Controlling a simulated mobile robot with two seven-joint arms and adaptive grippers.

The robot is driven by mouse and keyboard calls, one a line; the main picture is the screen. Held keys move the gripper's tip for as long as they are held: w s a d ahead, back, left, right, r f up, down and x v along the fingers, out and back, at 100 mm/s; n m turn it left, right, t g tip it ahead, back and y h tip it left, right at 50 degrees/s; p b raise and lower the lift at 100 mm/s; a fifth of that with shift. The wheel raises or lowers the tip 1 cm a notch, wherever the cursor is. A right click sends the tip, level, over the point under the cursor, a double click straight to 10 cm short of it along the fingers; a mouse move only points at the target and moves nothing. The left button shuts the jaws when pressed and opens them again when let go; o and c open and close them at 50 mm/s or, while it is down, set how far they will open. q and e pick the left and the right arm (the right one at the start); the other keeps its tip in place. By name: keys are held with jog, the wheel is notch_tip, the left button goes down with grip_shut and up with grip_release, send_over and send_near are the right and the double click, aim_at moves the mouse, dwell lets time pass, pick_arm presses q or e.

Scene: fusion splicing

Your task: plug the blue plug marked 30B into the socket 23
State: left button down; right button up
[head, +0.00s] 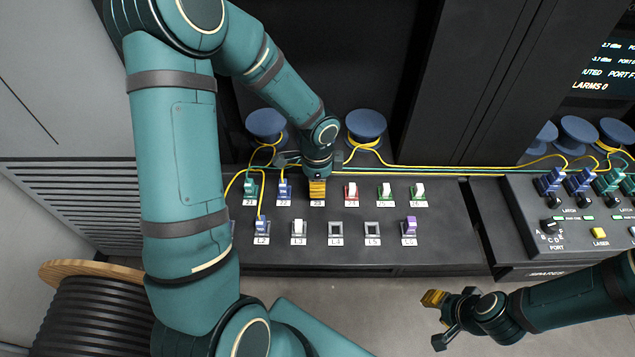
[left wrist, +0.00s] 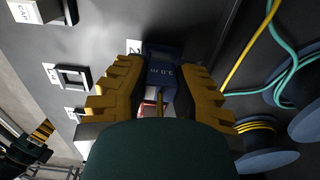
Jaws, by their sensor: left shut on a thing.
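My left gripper (head: 317,190) is at the label 23 position in the back row of the panel, its yellow fingers pointing down and hiding the socket there. In the left wrist view the gripper (left wrist: 160,78) is shut on a dark blue plug (left wrist: 164,54) with small pale print. A yellow cord shows at the plug's near end. The plug's front is at the panel, beside a white label; I cannot tell how deep it sits. The marking 30B is not readable. My right gripper (head: 437,320) is open and empty, in front of the panel at lower right.
Beside the left gripper stand a blue plug (head: 284,189) at 22 and a red-based one (head: 351,191) to its right. Empty sockets L4 (head: 336,229) and L5 (head: 372,229) are in the front row. Yellow cables and blue spools (head: 366,125) lie behind.

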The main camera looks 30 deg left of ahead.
pick_arm(q)
jog(key=shift+f+b, duration=0.5)
jog(key=shift+f, duration=0.05)
dwell(0.5)
jog(key=c, duration=0.8)
grip_release()
jog(key=shift+c, duration=0.2)
jog(key=shift+r, duration=0.1)
notch_tip(320, 180, up, 12)
